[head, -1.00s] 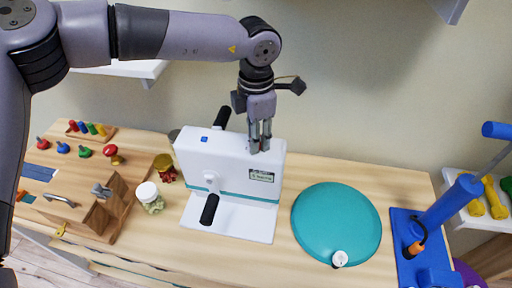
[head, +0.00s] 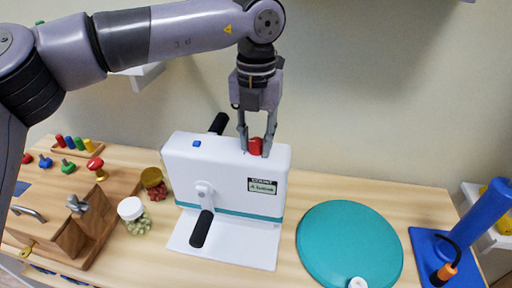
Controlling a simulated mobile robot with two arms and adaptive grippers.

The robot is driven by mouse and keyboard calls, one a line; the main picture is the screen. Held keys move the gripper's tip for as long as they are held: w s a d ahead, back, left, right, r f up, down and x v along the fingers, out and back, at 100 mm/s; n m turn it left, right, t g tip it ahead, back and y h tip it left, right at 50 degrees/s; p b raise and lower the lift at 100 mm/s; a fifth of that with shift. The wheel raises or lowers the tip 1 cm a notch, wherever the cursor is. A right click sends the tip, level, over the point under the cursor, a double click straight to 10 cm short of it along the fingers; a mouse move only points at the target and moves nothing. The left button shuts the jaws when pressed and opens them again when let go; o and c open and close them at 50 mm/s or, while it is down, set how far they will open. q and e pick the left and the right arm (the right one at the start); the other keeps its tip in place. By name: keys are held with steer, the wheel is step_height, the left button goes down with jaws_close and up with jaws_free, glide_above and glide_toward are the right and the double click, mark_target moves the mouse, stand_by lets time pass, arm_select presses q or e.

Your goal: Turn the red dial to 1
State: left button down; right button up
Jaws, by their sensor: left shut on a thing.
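The red dial (head: 255,146) stands on the top right part of a white machine (head: 222,165) with black crank handles. My left gripper (head: 256,148) comes down from above and is shut on the red dial, one finger on each side. The dial's numbers and pointer cannot be made out. A small label (head: 262,186) is on the machine's front, and a blue button (head: 197,143) is on its upper left. My right gripper is not in view.
A teal disc (head: 350,243) lies to the right of the machine. A white-lidded jar (head: 132,214) and a yellow-lidded jar (head: 152,182) stand to its left. A wooden activity board (head: 85,225) is further left, and a blue stand (head: 440,258) is at right.

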mark_target(257, 142)
arm_select(q)
steer(key=shift+n+b, duration=0.95)
steer(key=shift+n, duration=0.75)
steer(key=shift+w+r, duration=0.1)
steer(key=c, duration=1.3)
jaws_free()
step_height(257, 142, up, 12)
steer(key=shift+f, duration=0.1)
